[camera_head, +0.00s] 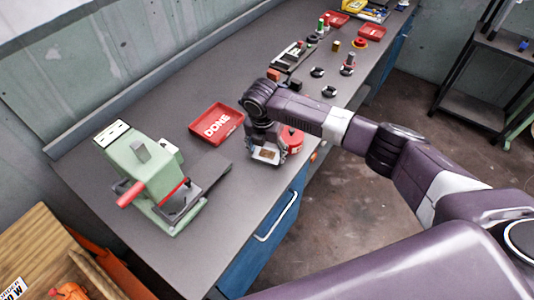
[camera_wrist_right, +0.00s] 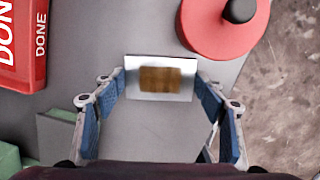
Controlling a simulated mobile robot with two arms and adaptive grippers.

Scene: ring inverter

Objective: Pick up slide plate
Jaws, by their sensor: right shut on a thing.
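The slide plate is a small silver plate (camera_wrist_right: 131,80) with a brown rectangle in its middle. In the right wrist view it sits between the two blue-padded fingers of my right gripper (camera_wrist_right: 160,88), which is shut on its left and right edges. In the head view the plate (camera_head: 266,155) shows under my right gripper (camera_head: 266,150) near the front edge of the workbench. I cannot tell whether the plate touches the bench. My left gripper is not in view.
A red round object with a black knob (camera_wrist_right: 225,20) stands close to the plate. A red DONE tray (camera_head: 216,124) lies to the left. A green press with a red handle (camera_head: 150,170) stands farther left on the workbench (camera_head: 100,195). Several small parts lie farther back.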

